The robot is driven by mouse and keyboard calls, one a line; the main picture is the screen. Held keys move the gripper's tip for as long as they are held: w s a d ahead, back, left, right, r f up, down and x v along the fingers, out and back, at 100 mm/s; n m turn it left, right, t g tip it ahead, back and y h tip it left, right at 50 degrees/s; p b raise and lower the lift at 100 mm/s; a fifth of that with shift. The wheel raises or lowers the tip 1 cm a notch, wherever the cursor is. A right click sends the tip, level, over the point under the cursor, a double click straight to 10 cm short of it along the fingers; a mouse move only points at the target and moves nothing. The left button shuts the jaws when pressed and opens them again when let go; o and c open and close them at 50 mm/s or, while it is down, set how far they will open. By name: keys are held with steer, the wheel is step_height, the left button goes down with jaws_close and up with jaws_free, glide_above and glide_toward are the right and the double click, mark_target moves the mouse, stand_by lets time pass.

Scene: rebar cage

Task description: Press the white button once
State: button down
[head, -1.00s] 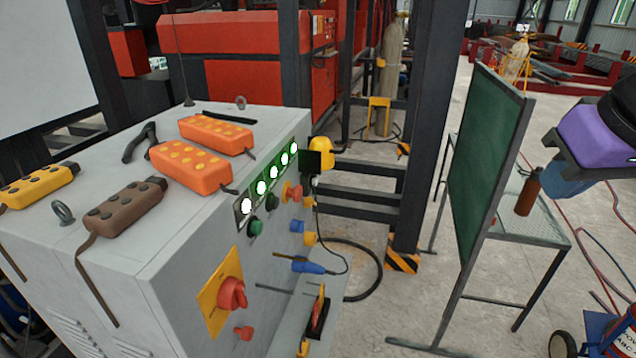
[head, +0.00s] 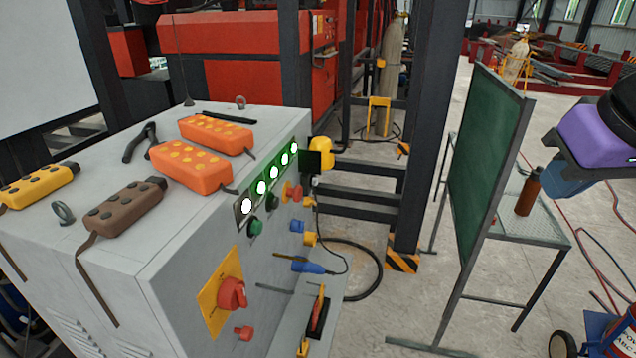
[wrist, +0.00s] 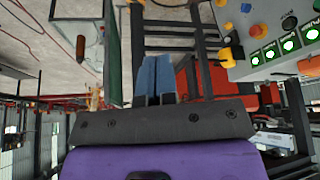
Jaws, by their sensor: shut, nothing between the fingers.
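A strip of lit round buttons runs along the upper front edge of a grey control cabinet (head: 185,260) in the head view. The white button (head: 247,205) is the nearest in the strip, at its lower left end. The others in the strip glow green, such as the one beside it (head: 261,187). My gripper (head: 562,188) is at the right edge of the head view, well away from the cabinet. In the wrist view its blue fingers (wrist: 155,78) are together and empty. There the cabinet is upside down at the upper right; I cannot make out the white button in it.
A green button (head: 256,227), a red rotary switch (head: 232,294) and blue and yellow knobs share the cabinet front. Pendant controllers (head: 190,168) lie on its top. A green board (head: 488,165) and a mesh table with a brown bottle (head: 528,193) stand between cabinet and gripper.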

mark_target(317, 182)
steer(key=w+a+f+t+y, duration=0.1)
steer(key=w+f+t, duration=0.1)
steer(key=w, duration=0.8)
steer(key=w+a+f+m+t, duration=0.1)
steer(key=w+a+f+t, duration=0.15)
steer(key=w, duration=0.85)
steer(key=w+a+f+t+y, duration=0.1)
steer(key=w+f+t, duration=0.15)
steer(key=w, duration=0.75)
steer(key=w+a+f+t+y, duration=0.2)
steer(key=w+a+f+y, duration=0.1)
steer(key=f, duration=0.6)
steer(key=w+a+f+m+t+y, duration=0.1)
steer(key=w+a+f+t+y, duration=0.2)
steer(key=f, duration=0.7)
steer(key=shift+w+a, duration=1.05)
steer(key=shift+w, duration=0.25)
steer(key=shift+a, duration=0.1)
steer(key=w+a, duration=0.3)
steer(key=a, duration=0.5)
steer(key=shift+a, duration=0.2)
steer(key=shift+w+a, duration=0.15)
steer(key=shift+a, duration=0.1)
